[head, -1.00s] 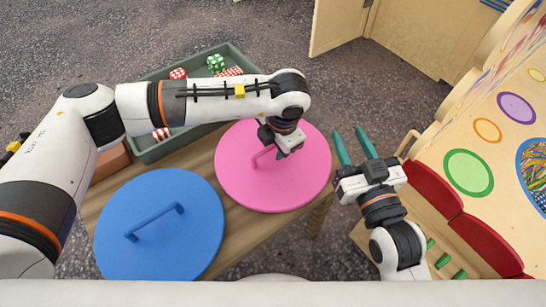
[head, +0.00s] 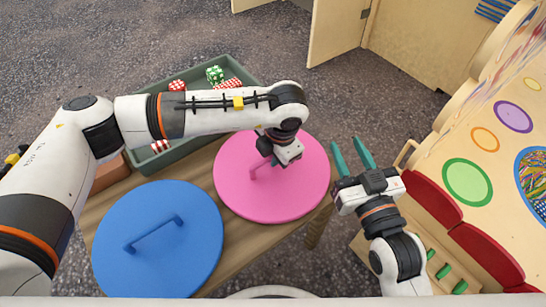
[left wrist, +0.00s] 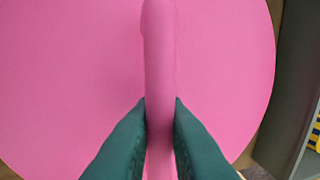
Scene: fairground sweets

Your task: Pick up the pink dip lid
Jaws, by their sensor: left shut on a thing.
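The pink dip lid (head: 235,193) is a large round disc with a pink bar handle, on the wooden table beside the blue lid. My left gripper (head: 271,160) reaches down over it from above. In the left wrist view, the green fingers of my left gripper (left wrist: 160,105) press on both sides of the pink handle (left wrist: 160,50), and the pink disc (left wrist: 75,75) lies behind it. I cannot tell whether the lid is raised at all. What is under it is hidden. My right gripper (head: 347,143) is open and empty, just right of the lid.
A blue lid (head: 180,255) with a bar handle lies at front left. A grey-green crate (head: 190,156) with red and green patterned things stands behind, partly under my left arm. A wooden game board (head: 440,130) with coloured circles stands on the right. A wooden table (head: 240,250) carries the lids.

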